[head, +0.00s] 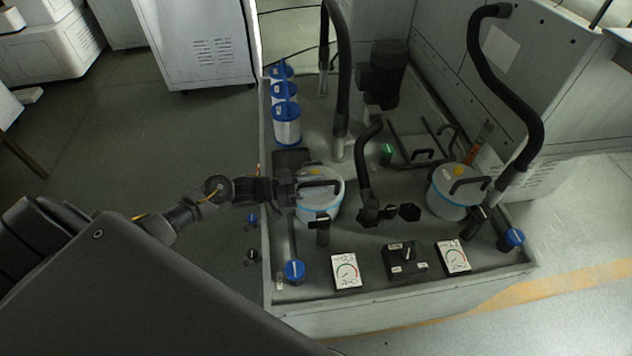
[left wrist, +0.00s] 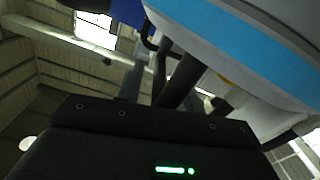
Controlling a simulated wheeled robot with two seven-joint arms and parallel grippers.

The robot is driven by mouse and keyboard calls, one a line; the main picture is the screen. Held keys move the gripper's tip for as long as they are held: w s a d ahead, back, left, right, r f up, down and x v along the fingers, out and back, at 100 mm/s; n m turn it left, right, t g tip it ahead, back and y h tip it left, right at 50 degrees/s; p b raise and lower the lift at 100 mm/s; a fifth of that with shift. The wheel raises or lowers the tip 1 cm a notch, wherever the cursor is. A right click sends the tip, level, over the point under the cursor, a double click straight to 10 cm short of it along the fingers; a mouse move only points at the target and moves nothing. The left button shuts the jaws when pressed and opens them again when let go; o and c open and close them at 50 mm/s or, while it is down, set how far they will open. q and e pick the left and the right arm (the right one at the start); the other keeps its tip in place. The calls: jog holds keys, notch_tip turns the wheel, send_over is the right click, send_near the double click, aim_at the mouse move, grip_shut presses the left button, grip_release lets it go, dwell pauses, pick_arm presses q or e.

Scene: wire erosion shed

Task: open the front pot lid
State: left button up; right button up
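The pot at my left gripper (head: 318,212) is white with a light blue band and a pale lid (head: 316,172). The lid has a black bar handle (head: 320,183) and a yellow mark, and appears to sit on the pot. My left gripper (head: 294,190) reaches in from the left to the handle's left end. Dark fingers against the dark handle hide whether they grip it. In the left wrist view the pot's banded side (left wrist: 255,40) fills the upper right; the fingertips cannot be made out. My right gripper is not in view.
A second pot (head: 452,205) with a black-handled lid stands to the right. Black hoses (head: 368,175) rise between the pots. Blue-lidded canisters (head: 286,125) line the back left. Dials (head: 346,272) and a blue knob (head: 294,270) are along the bench front.

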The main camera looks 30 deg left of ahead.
pick_arm(q)
jog(key=shift+d, duration=0.1)
jog(key=shift+c, duration=0.4)
grip_shut()
jog(key=shift+w, duration=0.1)
